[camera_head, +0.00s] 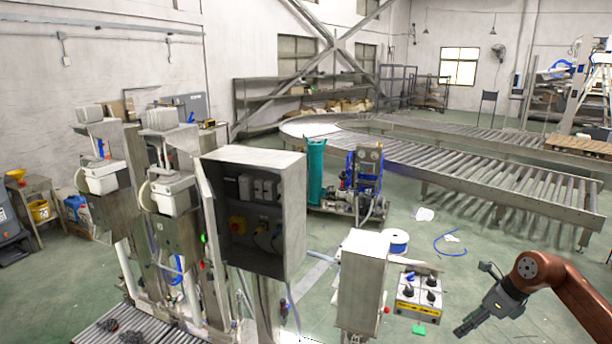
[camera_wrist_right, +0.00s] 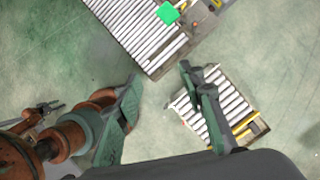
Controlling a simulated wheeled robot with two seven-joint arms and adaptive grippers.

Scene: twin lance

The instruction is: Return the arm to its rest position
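My right arm (camera_head: 562,285), copper-brown, comes in from the lower right in the head view. It is bent, and its dark grey right gripper (camera_head: 468,325) points down and left over the green floor. In the right wrist view the two green-grey fingers of the right gripper (camera_wrist_right: 168,105) stand wide apart with nothing between them. Copper-coloured arm parts of mine show at the lower left of that view. My left gripper is not seen in the head view.
A control box with black knobs (camera_head: 418,297) stands left of the right gripper, beside a grey metal post box (camera_head: 362,275). An open electrical cabinet (camera_head: 292,215) stands further left. A roller conveyor (camera_head: 480,175) runs behind. Roller sections (camera_wrist_right: 140,30) lie below the wrist.

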